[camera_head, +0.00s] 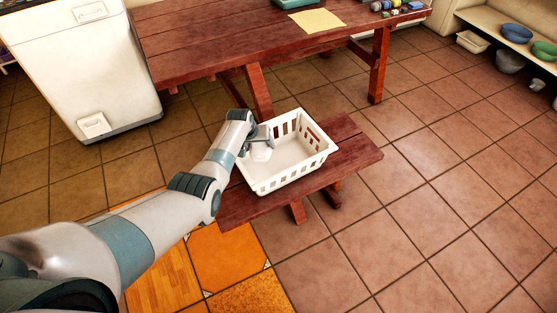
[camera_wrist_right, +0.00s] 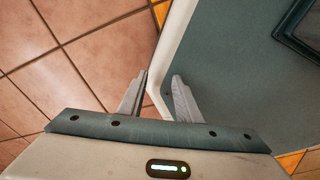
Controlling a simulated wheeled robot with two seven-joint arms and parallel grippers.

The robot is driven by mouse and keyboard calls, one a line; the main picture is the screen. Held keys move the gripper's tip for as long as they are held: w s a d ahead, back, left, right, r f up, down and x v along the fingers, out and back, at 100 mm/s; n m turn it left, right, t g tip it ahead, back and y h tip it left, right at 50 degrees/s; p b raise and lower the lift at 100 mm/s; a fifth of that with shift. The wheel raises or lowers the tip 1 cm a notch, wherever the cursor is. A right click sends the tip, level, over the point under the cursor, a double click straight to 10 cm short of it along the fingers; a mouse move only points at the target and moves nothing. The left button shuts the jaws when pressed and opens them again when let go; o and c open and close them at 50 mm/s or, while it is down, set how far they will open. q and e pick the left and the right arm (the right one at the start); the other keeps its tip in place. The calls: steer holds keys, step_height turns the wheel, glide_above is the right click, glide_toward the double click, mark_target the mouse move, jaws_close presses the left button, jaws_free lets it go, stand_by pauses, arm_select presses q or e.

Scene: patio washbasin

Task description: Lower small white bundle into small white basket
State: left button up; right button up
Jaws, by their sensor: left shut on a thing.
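The small white basket (camera_head: 317,161) stands upright on the wooden bench, with slotted sides and an open top. My left gripper (camera_head: 262,142) reaches over the basket's left rim and points down. It is shut on the small white bundle (camera_head: 262,154), which shows just below the fingers at the left end of the basket's opening. I cannot tell whether the bundle touches the basket's floor. My right gripper (camera_wrist_right: 158,94) shows only in the right wrist view, with its fingers apart and nothing held between them.
The bench (camera_head: 355,151) has free room right of the basket. A red wooden table (camera_head: 230,40) stands behind it, with a yellow cloth (camera_head: 316,20) and small items on top. A white cabinet (camera_head: 75,65) is at the back left. Bowls (camera_head: 516,33) sit on a shelf at the right.

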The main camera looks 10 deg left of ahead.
arm_select(q)
steer(key=shift+f, duration=0.25)
steer(key=shift+f+b, duration=0.4)
steer(key=shift+b, duration=0.2)
steer(key=shift+f+b, duration=0.55)
steer(key=shift+f, duration=0.05)
arm_select(e)
steer(key=w+a+t, duration=0.2)
steer(key=w+a, duration=0.1)
steer(key=w, duration=0.4)
steer(key=shift+w+y, duration=0.25)
steer(key=shift+y, duration=0.05)
arm_select(q)
steer(key=shift+f+b, duration=0.65)
steer(key=shift+f, duration=0.15)
step_height(320, 180, down, 7)
steer(key=b, duration=0.6)
arm_select(e)
steer(key=w+a+r+t, duration=0.2)
steer(key=w+a, duration=0.2)
steer(key=w, duration=1)
steer(key=shift+t+y, duration=0.3)
steer(key=shift+y, duration=0.1)
stand_by(1.0)
steer(key=shift+d, duration=0.15)
